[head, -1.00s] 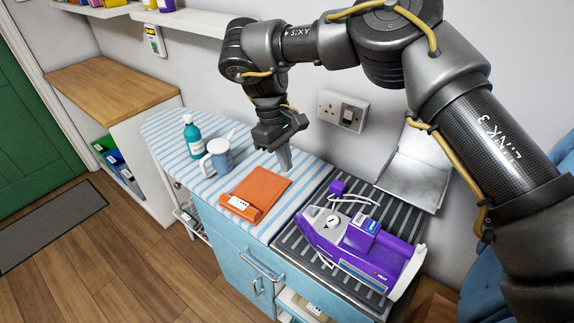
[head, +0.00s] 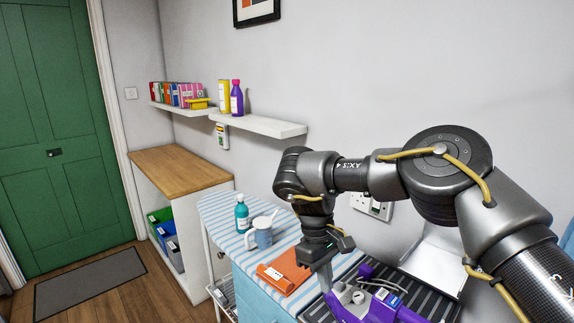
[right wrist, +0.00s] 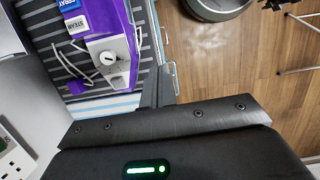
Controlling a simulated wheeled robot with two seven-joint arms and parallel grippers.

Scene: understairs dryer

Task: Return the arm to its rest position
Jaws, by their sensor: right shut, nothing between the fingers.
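My right arm reaches in from the right in the head view. My right gripper (head: 325,277) points down, shut and empty, beside the purple steam iron (head: 368,303) and the orange folded cloth (head: 284,270). In the right wrist view the shut fingers (right wrist: 157,90) stand beside the purple iron (right wrist: 105,45), over the edge of the worktop. I cannot tell from these views whether the fingers touch anything. My left gripper is not in view.
A wall socket (head: 371,206) is behind the arm. Shelves (head: 258,125) hang above. Floor is clear near the mat (head: 90,284).

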